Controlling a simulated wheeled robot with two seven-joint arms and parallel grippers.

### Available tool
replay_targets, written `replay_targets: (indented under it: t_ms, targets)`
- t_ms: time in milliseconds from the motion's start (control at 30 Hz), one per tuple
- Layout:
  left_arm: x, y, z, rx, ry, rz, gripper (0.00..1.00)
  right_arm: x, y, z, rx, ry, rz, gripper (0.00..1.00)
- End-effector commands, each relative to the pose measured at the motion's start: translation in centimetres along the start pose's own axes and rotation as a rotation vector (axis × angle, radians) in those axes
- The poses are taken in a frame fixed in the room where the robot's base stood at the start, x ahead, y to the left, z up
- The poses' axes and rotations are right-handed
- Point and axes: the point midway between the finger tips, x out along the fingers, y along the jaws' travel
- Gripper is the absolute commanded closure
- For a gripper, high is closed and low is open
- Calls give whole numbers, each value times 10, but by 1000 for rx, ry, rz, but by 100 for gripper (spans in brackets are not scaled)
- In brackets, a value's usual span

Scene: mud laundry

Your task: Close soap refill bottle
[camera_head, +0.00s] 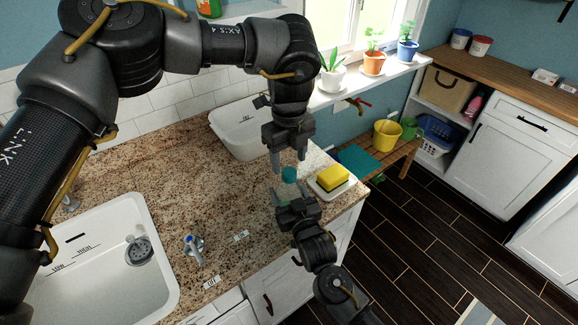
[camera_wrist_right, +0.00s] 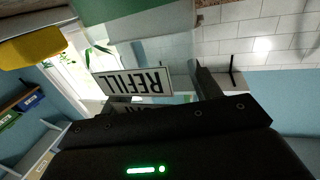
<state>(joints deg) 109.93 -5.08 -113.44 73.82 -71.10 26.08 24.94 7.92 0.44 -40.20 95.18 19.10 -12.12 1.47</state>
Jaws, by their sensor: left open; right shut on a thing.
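The soap refill bottle shows in the right wrist view as a clear body with a REFILL label (camera_wrist_right: 132,82), upside down in that picture. A green part fills the top of that view. My right gripper (camera_head: 292,194) comes from the lower right in the head view and is shut on the bottle, mostly hidden there. A teal cap (camera_head: 289,174) shows just above it. My left gripper (camera_head: 289,160) points down from above, open, its fingertips just above the cap's sides. I cannot tell whether the cap is seated on the bottle.
A yellow sponge (camera_head: 332,178) lies on a white dish (camera_head: 318,186) close right of the grippers. A white tub (camera_head: 226,143) stands behind on the granite counter (camera_head: 135,165). The counter's right edge is close.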

Motion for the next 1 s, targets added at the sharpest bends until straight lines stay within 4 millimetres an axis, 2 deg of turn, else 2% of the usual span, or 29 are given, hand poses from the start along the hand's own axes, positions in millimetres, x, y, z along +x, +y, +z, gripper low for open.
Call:
replay_targets:
  t_ms: [33,200,400,600,833,867,1000]
  targets:
    - [-12,-1,1,-1,-3,-3,42,0,0,0,-1,-1,0,100]
    - [-46,-1,0,-1,-3,-3,42,0,0,1,-1,-1,0,100]
    - [-72,0,0,-1,-2,-1,42,0,0,1,0,-1,0,100]
    - [-81,0,0,0,-1,0,42,0,0,0,0,-1,0,100]
    - [-81,0,0,0,-1,0,42,0,0,0,0,-1,0,100]
    - [-81,0,0,0,-1,0,42,0,0,0,0,-1,0,35]
    - [-81,0,0,0,-1,0,42,0,0,0,0,-1,0,17]
